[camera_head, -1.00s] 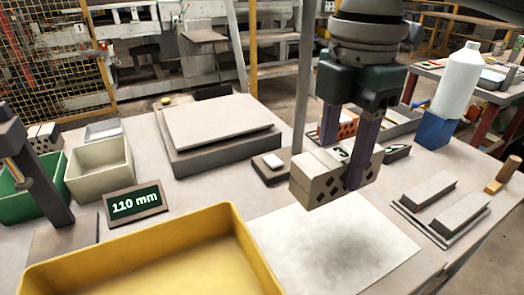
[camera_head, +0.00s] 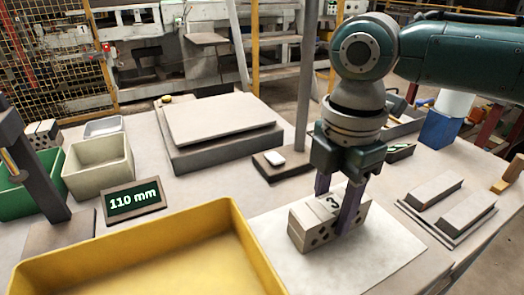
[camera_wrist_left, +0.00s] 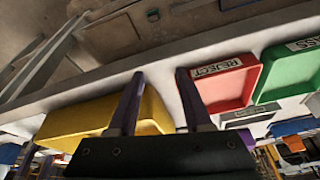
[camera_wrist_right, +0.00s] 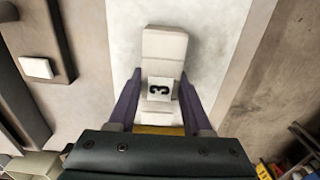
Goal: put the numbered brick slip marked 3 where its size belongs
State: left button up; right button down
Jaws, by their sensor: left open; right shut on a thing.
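The pale brick marked 3 (camera_head: 312,234) has dark round holes in its side and a black 3 on a light patch on top. My right gripper (camera_head: 338,210) is shut on it, one finger on each side. The brick is upright, low over the pale sheet (camera_head: 375,262); I cannot tell whether it touches. It also shows in the right wrist view (camera_wrist_right: 163,50), between the fingers. My left gripper (camera_wrist_left: 155,90) is open and empty in the left wrist view. A sign (camera_head: 134,200) reads "110 mm".
A yellow tray (camera_head: 110,250) fills the front left. A cream bin (camera_head: 98,168) and green bin (camera_head: 30,196) stand left. A grey slab block (camera_head: 222,150), a dark post base (camera_head: 262,171) and a fixture with two bars (camera_head: 436,222) surround the sheet. A red REJECT tray (camera_wrist_left: 228,85) shows in the left wrist view.

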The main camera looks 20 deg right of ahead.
aim_at(333, 202)
jog(key=shift+c, duration=1.6)
grip_release()
notch_tip(333, 202, up, 12)
jog(key=p, duration=0.2)
jog(key=shift+r, duration=0.15)
